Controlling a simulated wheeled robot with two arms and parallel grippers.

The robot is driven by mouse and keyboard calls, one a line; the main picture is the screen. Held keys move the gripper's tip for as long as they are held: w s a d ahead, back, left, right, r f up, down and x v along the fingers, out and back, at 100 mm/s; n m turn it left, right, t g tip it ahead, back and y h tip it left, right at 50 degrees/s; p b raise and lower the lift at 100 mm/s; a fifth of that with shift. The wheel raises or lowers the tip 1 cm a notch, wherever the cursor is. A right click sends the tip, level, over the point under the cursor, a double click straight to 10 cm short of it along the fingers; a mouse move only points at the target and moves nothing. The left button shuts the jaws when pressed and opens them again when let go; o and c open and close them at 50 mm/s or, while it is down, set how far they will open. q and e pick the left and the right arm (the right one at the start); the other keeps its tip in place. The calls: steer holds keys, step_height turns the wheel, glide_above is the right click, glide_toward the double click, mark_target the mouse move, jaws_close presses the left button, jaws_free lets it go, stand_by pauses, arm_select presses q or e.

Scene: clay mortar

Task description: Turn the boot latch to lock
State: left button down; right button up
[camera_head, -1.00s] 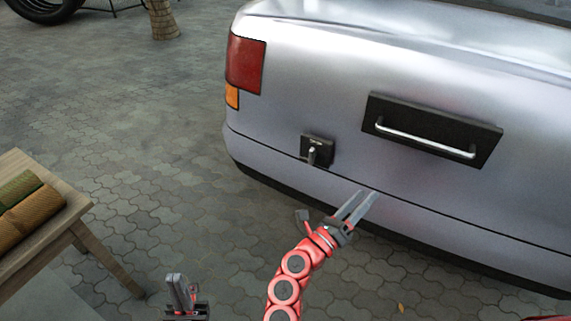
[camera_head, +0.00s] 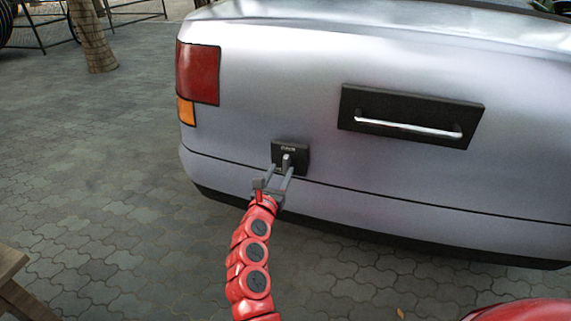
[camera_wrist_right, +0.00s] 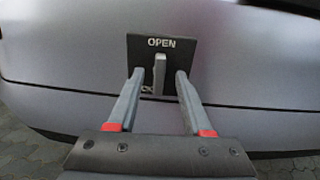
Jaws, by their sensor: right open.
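The boot latch is a small black plate (camera_head: 302,152) low on the back of a silver car, with a short grey lever (camera_head: 286,161) on it. In the right wrist view the latch plate (camera_wrist_right: 188,50) reads OPEN at its top, and the lever (camera_wrist_right: 159,72) stands upright below that word. Lettering at the plate's lower edge is partly hidden. My right gripper (camera_head: 280,169) is open, its fingers on either side of the lever. In the right wrist view the right gripper (camera_wrist_right: 160,76) shows a gap between each finger and the lever. My left gripper is out of view.
The silver car's back (camera_head: 260,90) fills the right and centre. A black panel with a silver bar handle (camera_head: 408,128) is right of the latch. A wooden table corner (camera_head: 10,265) shows at lower left.

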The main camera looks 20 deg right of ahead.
mark_target(285, 163)
steer(key=b+x, duration=0.1)
steer(key=x, duration=0.4)
steer(key=shift+w+d, duration=0.25)
jaws_close()
